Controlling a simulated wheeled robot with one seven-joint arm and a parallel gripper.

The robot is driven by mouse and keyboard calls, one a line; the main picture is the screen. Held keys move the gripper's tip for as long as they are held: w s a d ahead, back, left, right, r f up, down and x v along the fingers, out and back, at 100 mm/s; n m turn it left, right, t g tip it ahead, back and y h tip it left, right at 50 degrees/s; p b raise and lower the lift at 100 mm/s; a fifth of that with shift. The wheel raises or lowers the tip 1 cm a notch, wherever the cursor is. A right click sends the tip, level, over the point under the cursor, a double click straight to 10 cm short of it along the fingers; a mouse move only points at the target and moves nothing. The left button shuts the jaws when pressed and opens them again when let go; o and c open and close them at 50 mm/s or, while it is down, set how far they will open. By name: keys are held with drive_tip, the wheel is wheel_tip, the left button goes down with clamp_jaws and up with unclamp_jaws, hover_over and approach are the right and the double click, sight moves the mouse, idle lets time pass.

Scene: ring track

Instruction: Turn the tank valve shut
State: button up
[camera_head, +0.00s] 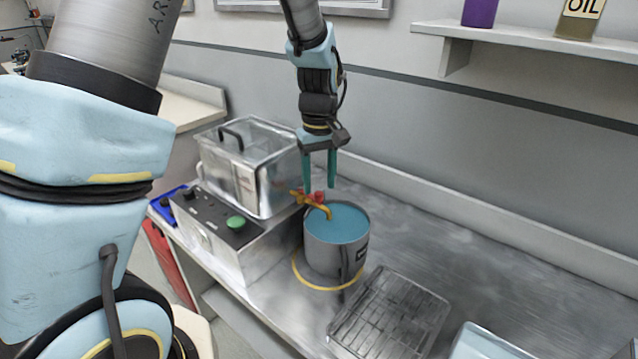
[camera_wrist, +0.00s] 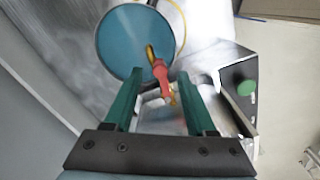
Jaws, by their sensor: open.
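The clear tank (camera_head: 285,190) stands on a metal control box, with a brass tap reaching out from its side over the pot. The tap's red valve handle (camera_head: 318,196) sits on top; it also shows in the wrist view (camera_wrist: 161,74). The brass spout (camera_wrist: 151,53) points over the pot. The grey pot (camera_head: 325,257) stands under the spout and looks full of blue liquid almost to its rim. My gripper (camera_head: 320,186) points down, open and empty, just above the handle. In the wrist view the handle appears between my two green fingers (camera_wrist: 159,74); contact cannot be told.
The control box (camera_head: 250,258) has a green button (camera_head: 236,222) and dark knobs. A yellow ring (camera_head: 312,286) circles the pot's base on the metal bench. A wire rack (camera_head: 388,318) lies to the right. The wall and a shelf (camera_head: 545,40) stand behind.

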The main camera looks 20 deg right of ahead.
drive_tip(key=shift+f, duration=1.2)
clamp_jaws()
idle(0.6)
